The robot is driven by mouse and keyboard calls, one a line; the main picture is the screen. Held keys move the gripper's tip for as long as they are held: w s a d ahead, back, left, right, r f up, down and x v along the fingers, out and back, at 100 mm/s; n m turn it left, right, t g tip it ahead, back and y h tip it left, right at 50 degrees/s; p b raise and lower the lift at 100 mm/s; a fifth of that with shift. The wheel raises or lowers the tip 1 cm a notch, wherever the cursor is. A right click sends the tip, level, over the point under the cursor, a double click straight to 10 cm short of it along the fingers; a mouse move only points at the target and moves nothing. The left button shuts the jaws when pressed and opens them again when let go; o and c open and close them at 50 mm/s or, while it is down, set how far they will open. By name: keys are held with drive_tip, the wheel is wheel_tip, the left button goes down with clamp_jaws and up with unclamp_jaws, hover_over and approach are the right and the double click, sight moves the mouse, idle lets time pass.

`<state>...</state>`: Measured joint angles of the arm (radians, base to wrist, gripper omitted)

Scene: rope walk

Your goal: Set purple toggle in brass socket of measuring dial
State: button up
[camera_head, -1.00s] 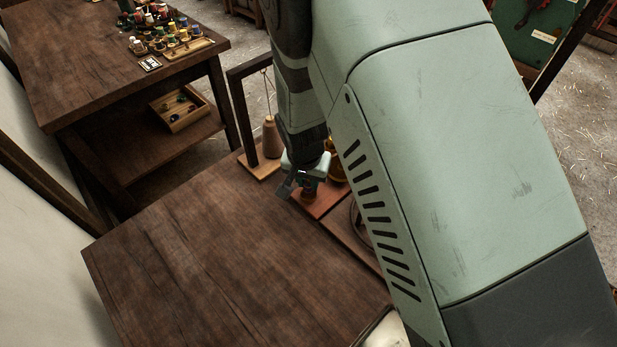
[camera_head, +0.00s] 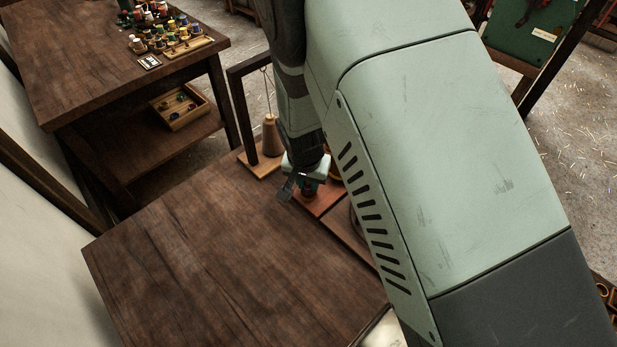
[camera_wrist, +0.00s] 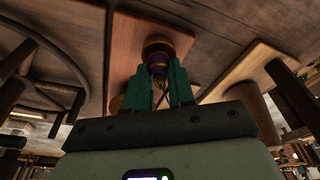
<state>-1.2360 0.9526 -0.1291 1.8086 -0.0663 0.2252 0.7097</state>
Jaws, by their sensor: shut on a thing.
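My gripper (camera_head: 298,188) is low over the reddish wooden board (camera_head: 322,199) at the table's far edge. In the wrist view its green fingers (camera_wrist: 167,84) are shut on the small dark purple toggle (camera_wrist: 158,69). The toggle's far end meets, or nearly meets, a round brass-rimmed socket (camera_wrist: 159,45) on the board. I cannot tell whether it is inside the socket. My arm covers most of the measuring dial in the head view, and its face is not readable.
A wooden stand with a hanging cone-shaped weight (camera_head: 271,137) is close on the left of my gripper. The near tabletop (camera_head: 220,255) is clear. A second table (camera_head: 80,60) at the back left holds several coloured spools, with an open box (camera_head: 180,106) on its shelf.

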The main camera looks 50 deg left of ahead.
drive_tip(key=shift+f, duration=0.35)
idle(0.3)
drive_tip(key=o, duration=1.3)
drive_tip(key=shift+c, duration=0.2)
drive_tip(key=shift+r, duration=0.1)
drive_tip(key=shift+r, duration=3.9)
